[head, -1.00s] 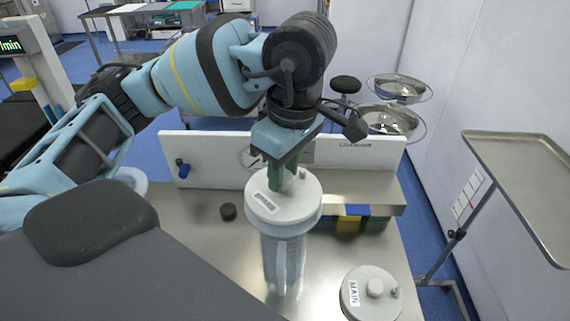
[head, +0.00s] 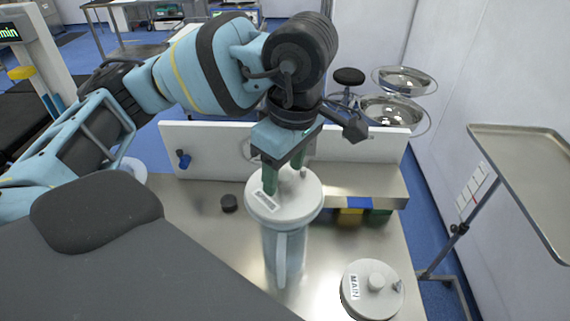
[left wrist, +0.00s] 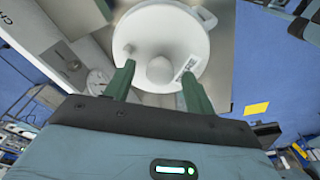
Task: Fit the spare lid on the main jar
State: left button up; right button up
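A tall clear jar (head: 284,258) stands upright on the steel table in the head view. A round pale lid (head: 300,208) with a label and a small knob sits level on its top. The same lid fills the top of the left wrist view (left wrist: 150,28). My left gripper (head: 285,178) is just above this lid, pointing down. Its green fingers are apart, one on each side of the round central knob (left wrist: 160,70), with gaps visible. A second lid, labelled MAIN (head: 385,300), lies at the front right. My right gripper is not in view.
A steel tray stand (head: 525,165) is at right.

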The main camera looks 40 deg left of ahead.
aim_at(289, 176)
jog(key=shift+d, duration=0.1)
pick_arm(q)
jog(key=r, duration=0.4)
jog(key=r+p, duration=0.1)
jog(key=r, duration=0.1)
jog(key=shift+d+r, duration=0.25)
jog(key=shift+d, duration=0.15)
jog(key=shift+r, duration=0.65)
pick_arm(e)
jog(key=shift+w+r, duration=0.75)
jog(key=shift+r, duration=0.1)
